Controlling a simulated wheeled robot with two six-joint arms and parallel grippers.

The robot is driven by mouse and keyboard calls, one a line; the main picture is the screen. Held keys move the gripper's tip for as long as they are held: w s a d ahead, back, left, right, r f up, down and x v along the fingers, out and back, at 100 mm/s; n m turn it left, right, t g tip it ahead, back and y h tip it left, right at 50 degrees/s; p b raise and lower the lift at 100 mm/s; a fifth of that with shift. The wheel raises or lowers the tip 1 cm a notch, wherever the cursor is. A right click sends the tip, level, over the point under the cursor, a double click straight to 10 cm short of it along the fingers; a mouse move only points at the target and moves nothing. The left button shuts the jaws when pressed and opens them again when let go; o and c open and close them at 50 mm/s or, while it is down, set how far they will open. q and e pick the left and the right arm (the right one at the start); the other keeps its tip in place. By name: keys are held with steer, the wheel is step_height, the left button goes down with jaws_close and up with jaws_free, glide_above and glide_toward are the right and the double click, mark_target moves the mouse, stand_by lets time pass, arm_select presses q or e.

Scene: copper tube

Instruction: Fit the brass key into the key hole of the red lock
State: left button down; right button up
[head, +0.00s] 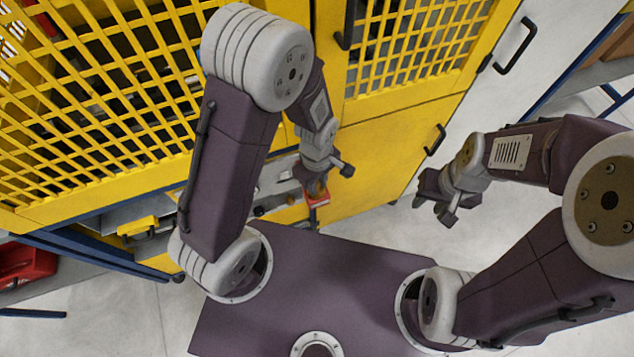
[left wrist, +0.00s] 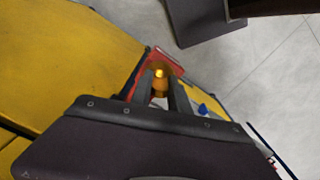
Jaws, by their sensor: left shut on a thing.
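The brass key (left wrist: 160,73) is between the fingertips of my left gripper (left wrist: 160,90) in the left wrist view. My left gripper (head: 322,181) is shut on it. In the head view a small brass-coloured bit of the key (head: 316,188) shows below the gripper. The red lock (head: 318,201) sits right under it at the yellow cabinet; it also shows in the left wrist view (left wrist: 171,62), just beyond the key. Whether the key is in the key hole cannot be told; the hole is hidden. My right gripper (head: 432,203) is open and empty, away from the lock.
The yellow cabinet (head: 385,150) with mesh doors stands ahead and to the left. A yellow block (head: 138,225) lies on a grey ledge at left. A red bin (head: 28,262) is at far left. The floor at right is clear.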

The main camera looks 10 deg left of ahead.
arm_select(q)
steer(key=c, duration=1.3)
jaws_free()
steer(key=shift+f, duration=0.1)
steer(key=shift+o, duration=0.2)
steer(key=shift+r, duration=0.25)
step_height(320, 180, up, 12)
steer(key=p, duration=0.2)
steer(key=s+a+f+m+t, duration=0.1)
steer(key=s+a+m, duration=0.2)
steer(key=a+m, duration=0.6)
steer(key=shift+m, duration=1)
steer(key=shift+s, duration=0.1)
